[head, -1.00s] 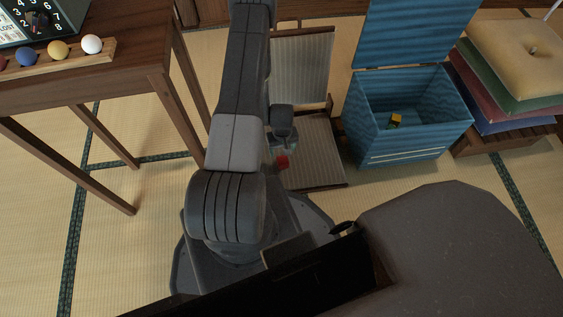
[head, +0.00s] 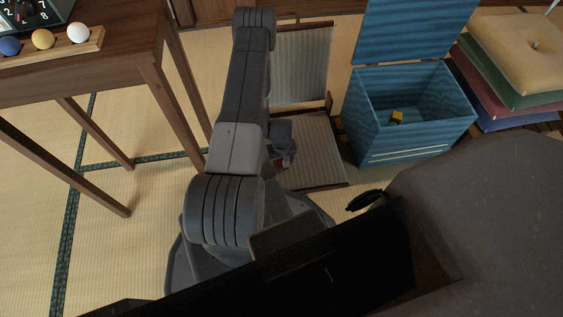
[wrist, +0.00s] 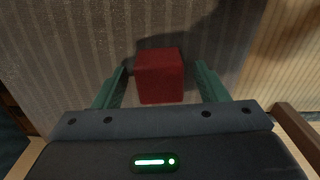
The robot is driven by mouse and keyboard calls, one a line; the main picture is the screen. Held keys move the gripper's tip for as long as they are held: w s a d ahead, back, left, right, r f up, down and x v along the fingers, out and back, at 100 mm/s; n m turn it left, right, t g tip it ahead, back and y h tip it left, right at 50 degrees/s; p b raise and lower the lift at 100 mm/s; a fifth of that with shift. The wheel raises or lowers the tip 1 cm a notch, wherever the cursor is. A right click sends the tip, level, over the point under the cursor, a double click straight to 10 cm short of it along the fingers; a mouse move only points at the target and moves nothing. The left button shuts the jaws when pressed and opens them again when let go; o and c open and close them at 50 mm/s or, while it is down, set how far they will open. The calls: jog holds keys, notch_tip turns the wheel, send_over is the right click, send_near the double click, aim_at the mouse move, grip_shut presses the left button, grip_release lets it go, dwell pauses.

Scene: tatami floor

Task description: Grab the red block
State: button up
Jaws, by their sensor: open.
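The red block (wrist: 160,76) lies on the striped grey seat of a low floor chair (head: 316,158). In the wrist view it sits between the two green fingers of my gripper (wrist: 163,85), with a gap on the right side and a narrower one on the left. My gripper is open and holds nothing.
A blue open chest (head: 418,145) with a yellow block (head: 397,117) inside stands right of the chair. Stacked cushions (head: 525,60) are at the far right. A wooden table (head: 120,62) with several balls stands at left. Bare tatami (head: 120,235) lies below it.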

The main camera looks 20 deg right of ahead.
jog(key=c, duration=1.1)
jog(key=shift+o, duration=0.2)
